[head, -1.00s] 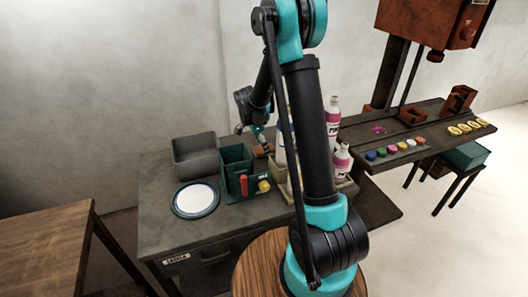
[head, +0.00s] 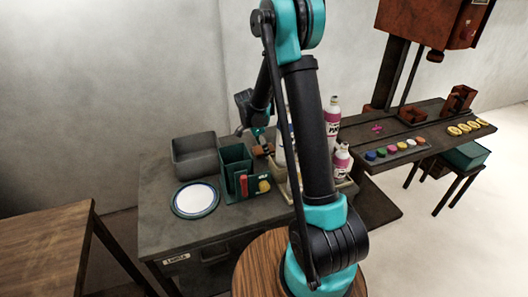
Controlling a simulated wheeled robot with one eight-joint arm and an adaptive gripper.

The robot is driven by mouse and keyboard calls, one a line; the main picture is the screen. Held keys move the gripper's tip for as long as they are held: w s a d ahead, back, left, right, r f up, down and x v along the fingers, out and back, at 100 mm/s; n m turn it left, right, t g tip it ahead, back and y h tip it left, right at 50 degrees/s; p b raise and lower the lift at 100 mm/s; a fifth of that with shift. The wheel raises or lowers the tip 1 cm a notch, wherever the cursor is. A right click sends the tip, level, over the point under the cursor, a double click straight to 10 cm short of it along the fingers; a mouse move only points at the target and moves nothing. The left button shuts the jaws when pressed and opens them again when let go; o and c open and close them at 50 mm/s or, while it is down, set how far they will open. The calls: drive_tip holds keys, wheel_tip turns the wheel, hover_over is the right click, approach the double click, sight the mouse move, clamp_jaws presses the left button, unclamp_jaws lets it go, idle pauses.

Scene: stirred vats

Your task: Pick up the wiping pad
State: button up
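My gripper (head: 256,136) hangs over the back of the dark workbench, behind the green caddy, pointing down. It is small and partly hidden by my own arm, so the finger gap does not show clearly. A small brown-orange block (head: 262,150) lies just below and beside it, at the caddy's back right. It may be the wiping pad, but I cannot tell for sure. Whether the gripper touches it is also unclear.
The dark bench (head: 160,215) holds a grey bin (head: 194,156), a round white plate (head: 195,199), the green caddy (head: 235,160) with red and yellow items, and white-pink bottles (head: 332,122) in a tray. A shelf (head: 352,160) with coloured caps stands at right.

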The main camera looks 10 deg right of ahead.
drive_tip(key=c, duration=1.1)
drive_tip(key=shift+r, duration=0.15)
drive_tip(key=shift+c, duration=0.2)
wheel_tip(320, 180, up, 20)
drive_tip(key=shift+r, duration=0.15)
